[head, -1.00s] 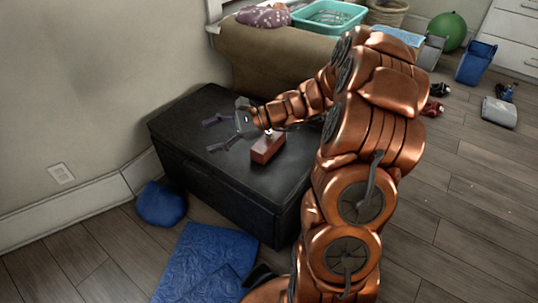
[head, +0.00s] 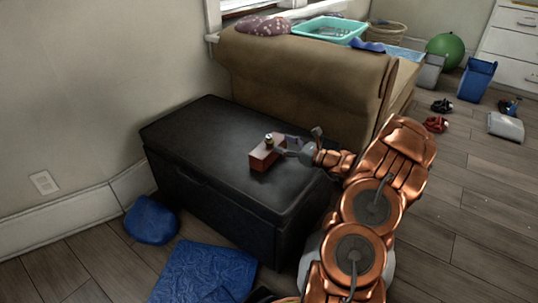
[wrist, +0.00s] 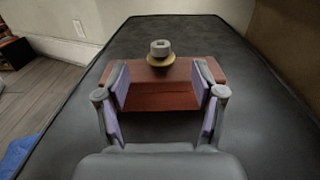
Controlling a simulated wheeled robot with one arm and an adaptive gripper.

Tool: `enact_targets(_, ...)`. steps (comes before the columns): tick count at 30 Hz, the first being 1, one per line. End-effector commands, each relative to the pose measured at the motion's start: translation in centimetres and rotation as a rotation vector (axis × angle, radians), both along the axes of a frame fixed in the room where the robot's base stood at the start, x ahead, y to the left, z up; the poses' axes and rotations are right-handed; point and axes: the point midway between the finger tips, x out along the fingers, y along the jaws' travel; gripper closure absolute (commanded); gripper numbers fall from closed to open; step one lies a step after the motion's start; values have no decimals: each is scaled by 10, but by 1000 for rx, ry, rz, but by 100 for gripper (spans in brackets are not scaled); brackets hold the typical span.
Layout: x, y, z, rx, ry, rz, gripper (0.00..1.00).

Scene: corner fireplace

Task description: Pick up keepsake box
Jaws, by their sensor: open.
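The keepsake box is likely the small reddish-brown box (head: 262,157) on top of the black chest (head: 190,130). It also shows in the wrist view (wrist: 160,96), lying across the space ahead of my gripper. A small round piece with a grey top and brassy base (wrist: 160,53) shows at the box's far upper side. My gripper (head: 283,146) is at the box's right side in the head view.
A brown sofa (head: 300,85) stands close behind the chest, with a teal basket (head: 328,28) on its top. A blue cushion (head: 151,214) and a blue cloth (head: 205,272) lie on the floor in front. The chest top left of the box is clear.

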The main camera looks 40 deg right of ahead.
Motion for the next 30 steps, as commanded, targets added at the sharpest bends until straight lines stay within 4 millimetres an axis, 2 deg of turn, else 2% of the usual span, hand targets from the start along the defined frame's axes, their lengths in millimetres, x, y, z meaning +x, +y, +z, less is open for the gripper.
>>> enact_targets(18,56,22,1,-3,0,4,32)
enact_targets(28,62,24,4,-1,-2,2,32)
enact_targets(30,62,24,3,-1,-2,2,38)
